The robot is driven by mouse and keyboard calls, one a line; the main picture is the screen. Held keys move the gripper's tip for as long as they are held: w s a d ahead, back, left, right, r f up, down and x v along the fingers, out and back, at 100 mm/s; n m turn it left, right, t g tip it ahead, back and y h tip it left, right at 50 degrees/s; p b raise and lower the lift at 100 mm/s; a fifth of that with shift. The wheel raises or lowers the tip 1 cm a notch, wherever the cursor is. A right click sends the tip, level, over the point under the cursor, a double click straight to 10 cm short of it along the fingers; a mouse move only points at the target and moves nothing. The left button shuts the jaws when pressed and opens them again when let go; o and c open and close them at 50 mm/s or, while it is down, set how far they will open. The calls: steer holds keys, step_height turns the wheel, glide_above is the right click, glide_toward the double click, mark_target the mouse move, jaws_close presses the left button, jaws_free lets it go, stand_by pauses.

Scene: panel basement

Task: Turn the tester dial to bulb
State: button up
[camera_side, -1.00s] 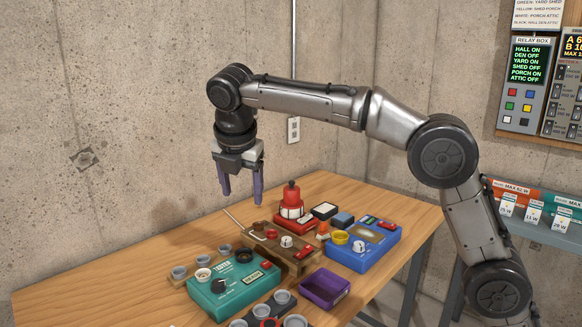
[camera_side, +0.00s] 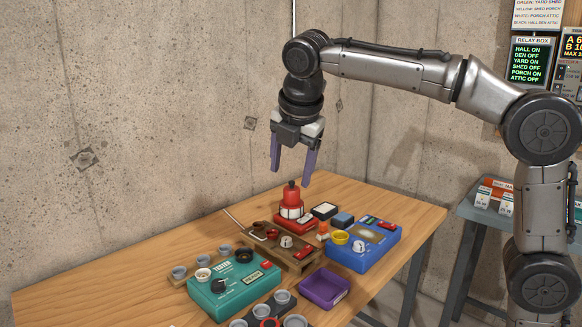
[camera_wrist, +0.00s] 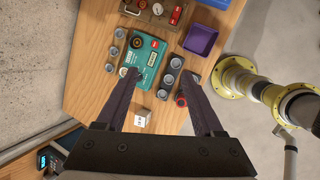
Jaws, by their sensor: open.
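The teal tester (camera_side: 234,291) lies on the wooden table at the front left in the side view. Its black dial (camera_side: 219,286) sits on the front part of the top face; the dial's setting is too small to read. A black round socket (camera_side: 244,256) and a small display are also on it. The tester also shows in the wrist view (camera_wrist: 153,52), beyond the fingertips. My gripper (camera_side: 290,178) is open and empty, pointing down high above the back of the table, above the red device. In the wrist view its two fingers (camera_wrist: 165,78) are spread apart.
A red device (camera_side: 291,212), a brown wooden box (camera_side: 290,258), a blue box (camera_side: 363,250) and a purple tray (camera_side: 324,287) stand close together right of the tester. Grey cups (camera_side: 180,272) line its left side. A small white cube (camera_wrist: 142,117) lies nearby. The table's left part is clear.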

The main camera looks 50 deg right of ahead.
steer(key=m+y, duration=0.5)
steer(key=m, duration=0.9)
glide_above(218, 282)
steer(key=s+d, duration=0.3)
steer(key=s, duration=0.2)
step_height(218, 282, down, 16)
steer(key=shift+g, duration=0.3)
steer(key=x, duration=1.3)
steer(key=shift+w+f, duration=0.1)
steer(key=shift+w, duration=0.15)
jaws_close()
